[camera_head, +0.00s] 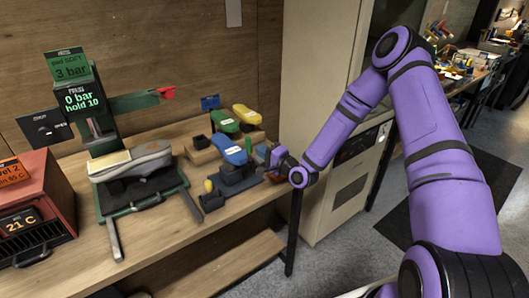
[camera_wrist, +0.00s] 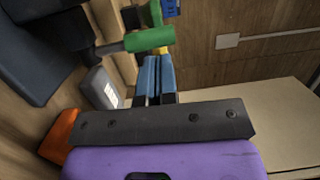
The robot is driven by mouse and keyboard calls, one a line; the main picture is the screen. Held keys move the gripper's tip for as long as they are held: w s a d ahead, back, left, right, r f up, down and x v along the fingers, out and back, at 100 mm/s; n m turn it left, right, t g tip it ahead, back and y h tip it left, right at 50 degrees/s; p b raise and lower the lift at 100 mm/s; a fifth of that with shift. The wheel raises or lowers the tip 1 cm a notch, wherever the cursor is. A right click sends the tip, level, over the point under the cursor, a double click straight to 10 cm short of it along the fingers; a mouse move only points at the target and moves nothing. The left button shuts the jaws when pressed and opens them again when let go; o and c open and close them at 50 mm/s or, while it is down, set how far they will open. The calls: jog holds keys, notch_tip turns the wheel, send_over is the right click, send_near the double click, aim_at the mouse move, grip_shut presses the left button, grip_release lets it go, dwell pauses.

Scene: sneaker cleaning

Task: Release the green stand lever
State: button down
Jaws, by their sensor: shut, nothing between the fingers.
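The green stand (camera_head: 101,139) stands at the left of the bench in the head view. A green arm with a red tip (camera_head: 165,92) sticks out to the right from its upper part. A grey-and-tan sneaker (camera_head: 130,163) rests on the stand. My gripper (camera_head: 270,154) is far to the right of the stand, by the right end of the bench. In the wrist view its blue fingers (camera_wrist: 154,78) are together with nothing held. The stand and its red-tipped arm do not clearly show in the wrist view.
Blocks holding green, yellow and blue tools (camera_head: 236,156) stand between the stand and my gripper. A red heater box (camera_head: 38,205) is at the left edge. A green cylinder (camera_wrist: 150,39) lies just beyond my fingers. The bench front (camera_head: 175,240) is clear.

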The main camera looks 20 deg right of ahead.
aim_at(249, 150)
jog(key=r+v, duration=0.1)
jog(key=v, duration=0.9)
jog(key=shift+s+r, duration=0.2)
jog(key=shift+r, duration=0.05)
jog(key=shift+d+f, duration=0.1)
jog(key=shift+d, duration=0.1)
jog(key=shift+f+g+h, duration=0.4)
jog(key=shift+g, duration=0.2)
jog(key=shift+r, duration=0.25)
jog(key=shift+w, duration=0.1)
jog(key=x, duration=1.3)
jog(key=shift+w+a+f, duration=0.15)
jog(key=shift+w+a, duration=0.1)
jog(key=shift+w, duration=0.1)
